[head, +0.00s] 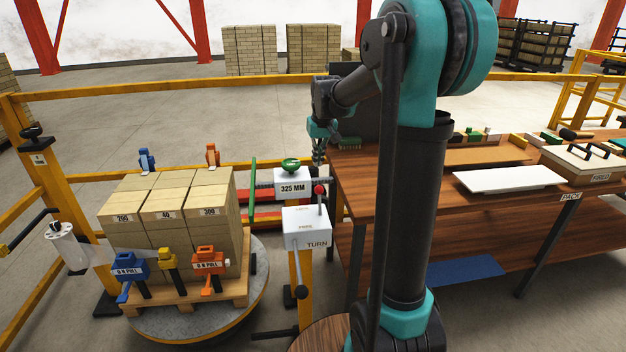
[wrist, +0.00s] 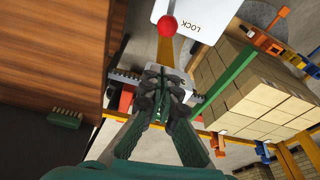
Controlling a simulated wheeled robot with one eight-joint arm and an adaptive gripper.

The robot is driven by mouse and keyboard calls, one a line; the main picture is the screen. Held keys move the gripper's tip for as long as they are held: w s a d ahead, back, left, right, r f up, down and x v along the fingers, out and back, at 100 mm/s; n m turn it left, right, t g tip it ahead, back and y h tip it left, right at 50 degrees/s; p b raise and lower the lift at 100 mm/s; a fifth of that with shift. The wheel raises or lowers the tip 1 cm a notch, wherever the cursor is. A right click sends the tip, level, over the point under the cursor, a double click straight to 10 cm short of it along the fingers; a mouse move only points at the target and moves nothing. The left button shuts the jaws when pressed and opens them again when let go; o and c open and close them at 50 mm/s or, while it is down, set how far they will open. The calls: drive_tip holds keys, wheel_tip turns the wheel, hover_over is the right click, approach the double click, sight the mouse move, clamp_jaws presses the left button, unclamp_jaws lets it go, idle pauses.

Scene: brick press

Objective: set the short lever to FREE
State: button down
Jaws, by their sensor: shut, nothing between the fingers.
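A white box marked TURN (head: 306,226) stands on a yellow post beside the pallet turntable. A short lever with a red knob (head: 319,189) rises at the box's right side. In the wrist view the red knob (wrist: 167,25) is beside the white face with the word LOCK. The other small lettering on the box is too small to read in the head view. My gripper (head: 319,160) is shut and empty, above and behind the red knob and apart from it. It also shows in the wrist view (wrist: 166,76), with the knob beyond its fingertips.
A grey handle (head: 299,271) hangs at the box's front. A 325 MM unit with a green handwheel (head: 290,163) stands just behind. Stacked bricks (head: 166,215) stand on a pallet to the left. A wooden bench (head: 350,183) lies close on the right.

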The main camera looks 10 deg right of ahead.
drive_tip(key=shift+w+a+r, duration=0.15)
drive_tip(key=shift+w, duration=0.4)
drive_tip(key=shift+w+a+r, duration=0.15)
drive_tip(key=shift+w, duration=0.35)
drive_tip(key=shift+f, duration=0.1)
hover_over(320, 201)
drive_tip(key=w, duration=0.5)
drive_tip(key=s+x, duration=0.2)
drive_tip(key=x, duration=0.7)
drive_tip(key=shift+s+f, duration=0.15)
drive_tip(key=shift+s, duration=0.05)
